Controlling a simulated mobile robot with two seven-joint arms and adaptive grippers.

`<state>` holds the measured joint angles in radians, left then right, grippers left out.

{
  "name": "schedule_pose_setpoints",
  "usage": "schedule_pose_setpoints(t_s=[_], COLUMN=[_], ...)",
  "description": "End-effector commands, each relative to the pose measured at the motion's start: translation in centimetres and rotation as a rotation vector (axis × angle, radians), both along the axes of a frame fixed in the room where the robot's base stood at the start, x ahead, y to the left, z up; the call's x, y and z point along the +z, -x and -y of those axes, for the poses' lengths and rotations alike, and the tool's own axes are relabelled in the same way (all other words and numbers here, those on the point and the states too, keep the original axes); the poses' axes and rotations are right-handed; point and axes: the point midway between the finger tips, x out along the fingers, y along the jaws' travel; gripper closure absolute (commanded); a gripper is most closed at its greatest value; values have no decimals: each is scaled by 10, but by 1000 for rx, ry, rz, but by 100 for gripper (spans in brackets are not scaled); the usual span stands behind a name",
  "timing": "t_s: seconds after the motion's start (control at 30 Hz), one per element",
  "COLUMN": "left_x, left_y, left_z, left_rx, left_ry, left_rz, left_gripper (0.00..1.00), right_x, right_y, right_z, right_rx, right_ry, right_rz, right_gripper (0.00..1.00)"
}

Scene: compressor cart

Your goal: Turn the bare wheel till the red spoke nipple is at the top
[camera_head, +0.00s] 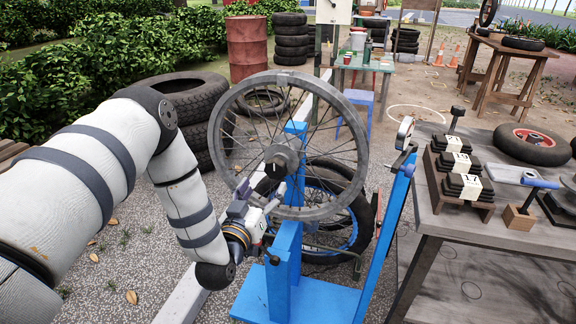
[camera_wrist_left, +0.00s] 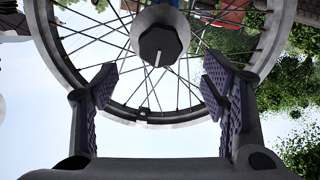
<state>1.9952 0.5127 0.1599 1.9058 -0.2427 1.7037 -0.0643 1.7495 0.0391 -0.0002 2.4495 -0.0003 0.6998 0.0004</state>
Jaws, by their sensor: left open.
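The bare wheel (camera_head: 361,150) has a grey rim, thin spokes and a dark hub nut (camera_head: 281,160). It stands upright in a blue stand (camera_head: 281,262). In the left wrist view its rim (camera_wrist_left: 265,45) arches across the picture, with the hub nut (camera_wrist_left: 160,42) near the top centre. I cannot make out a red nipple in either view. My left gripper (camera_head: 257,197) is at the lower left of the wheel in the head view. Its fingers (camera_wrist_left: 160,90) are spread, with spokes and the lower rim showing between them. They hold nothing. A small dark piece (camera_wrist_left: 143,114) sits at the rim. My right gripper is out of view.
A second post with a dial (camera_head: 404,132) stands right of the wheel. A workbench (camera_head: 480,232) at right holds black blocks, a blue-handled tool and a small tyred wheel (camera_head: 532,144). A tyre with a blue rim (camera_head: 318,235) is behind the stand. Stacked tyres (camera_head: 190,95) are behind my left arm.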

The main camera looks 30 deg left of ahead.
Motion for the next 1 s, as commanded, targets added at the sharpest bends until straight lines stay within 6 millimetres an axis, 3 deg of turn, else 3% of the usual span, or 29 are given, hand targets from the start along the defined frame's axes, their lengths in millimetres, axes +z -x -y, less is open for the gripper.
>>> schedule_pose_setpoints(t_s=[0.2,0.4,0.73,0.77,1.0], left_x=[-5,-4,-1,-1,-2], left_y=[-55,-88,-97,-97,-96], left_z=[-13,-21,-22,-22,-22], left_rx=[0,-1,-2,-2,-2], left_ry=[0,0,1,1,1], left_rz=[-4,-6,-5,-5,-5], left_gripper=[33,33,33,35,90], right_x=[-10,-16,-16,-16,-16], right_y=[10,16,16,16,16], right_z=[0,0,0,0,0], right_rx=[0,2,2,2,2], right_ry=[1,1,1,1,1], right_rz=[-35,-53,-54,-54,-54], right_gripper=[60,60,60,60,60])
